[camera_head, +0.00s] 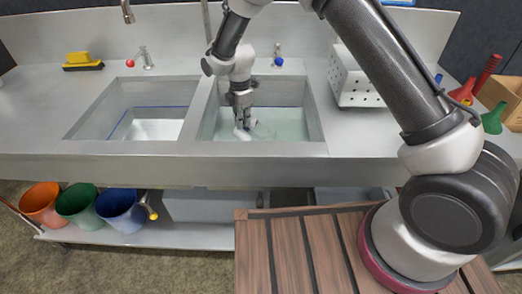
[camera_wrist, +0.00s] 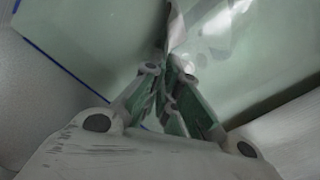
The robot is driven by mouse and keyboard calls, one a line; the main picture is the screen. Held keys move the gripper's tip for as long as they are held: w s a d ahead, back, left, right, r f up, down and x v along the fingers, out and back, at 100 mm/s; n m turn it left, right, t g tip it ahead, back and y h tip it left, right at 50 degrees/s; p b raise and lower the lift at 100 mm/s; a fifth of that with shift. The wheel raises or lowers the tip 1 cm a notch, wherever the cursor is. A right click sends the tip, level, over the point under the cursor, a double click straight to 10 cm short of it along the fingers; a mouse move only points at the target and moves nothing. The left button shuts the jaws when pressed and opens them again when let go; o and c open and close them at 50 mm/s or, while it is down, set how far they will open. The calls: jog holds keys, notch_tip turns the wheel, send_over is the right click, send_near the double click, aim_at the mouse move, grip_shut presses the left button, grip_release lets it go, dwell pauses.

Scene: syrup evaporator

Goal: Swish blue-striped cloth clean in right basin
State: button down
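My gripper (camera_head: 243,122) reaches down into the right basin (camera_head: 316,122), which holds pale greenish water. In the wrist view its fingers (camera_wrist: 168,75) are close together at the tips, with a thin pale fold of cloth (camera_wrist: 177,28) rising from between them. In the head view a small white piece of the cloth (camera_head: 242,134) shows at the fingertips, at the water. Most of the cloth is hidden or blends with the water, and I cannot make out its blue stripes for sure. A blue line (camera_wrist: 52,62) crosses the wrist view's upper left.
The left basin (camera_head: 88,122) has a blue line inside. A white perforated box (camera_head: 352,85) stands right of the right basin. Funnels (camera_head: 463,92) and a cardboard box (camera_head: 500,92) are farther right. A yellow-topped brush (camera_head: 80,60) lies back left. Buckets (camera_head: 78,205) stand below the counter.

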jog(key=s+d, duration=0.1)
jog(key=d, duration=1.2)
jog(key=shift+d, duration=0.15)
dwell(4.2)
jog(key=shift+s, duration=0.1)
jog(key=shift+r, duration=0.1)
jog(key=a+r, duration=0.3)
jog(key=r, duration=1.4)
jog(key=a+r, duration=0.3)
jog(key=r, duration=1.5)
jog(key=shift+w+a, duration=0.3)
jog(key=shift+a, duration=0.1)
